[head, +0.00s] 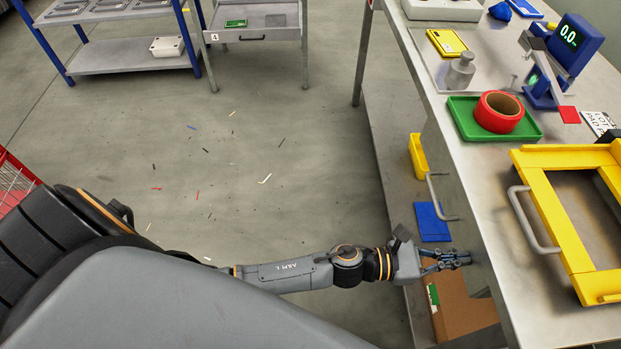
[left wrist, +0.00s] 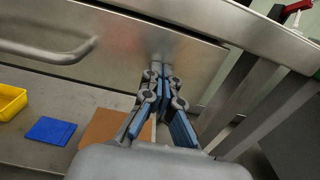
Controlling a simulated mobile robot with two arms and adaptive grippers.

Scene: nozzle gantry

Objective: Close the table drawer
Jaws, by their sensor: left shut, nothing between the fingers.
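The table drawer is under the metal worktable on the right of the head view. Its grey front (head: 455,215) carries a bar handle (head: 440,197). In the left wrist view, the drawer front (left wrist: 125,35) spans the upper part, with its handle (left wrist: 50,48) at the left. My left gripper (head: 466,259) is shut and empty, its fingertips at the drawer front, right of the handle in the wrist view (left wrist: 162,72). The fingertips look against or very close to the panel; I cannot tell if they touch. Any remaining drawer gap is hard to judge. My right gripper is out of view.
On the worktable (head: 570,322) are a yellow frame (head: 548,205), a green tray (head: 462,115) with red tape (head: 499,112), and a blue scale (head: 573,45). A shelf below holds a yellow bin (head: 417,157), a blue item (head: 432,222) and a cardboard box (head: 465,312). Open floor lies left.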

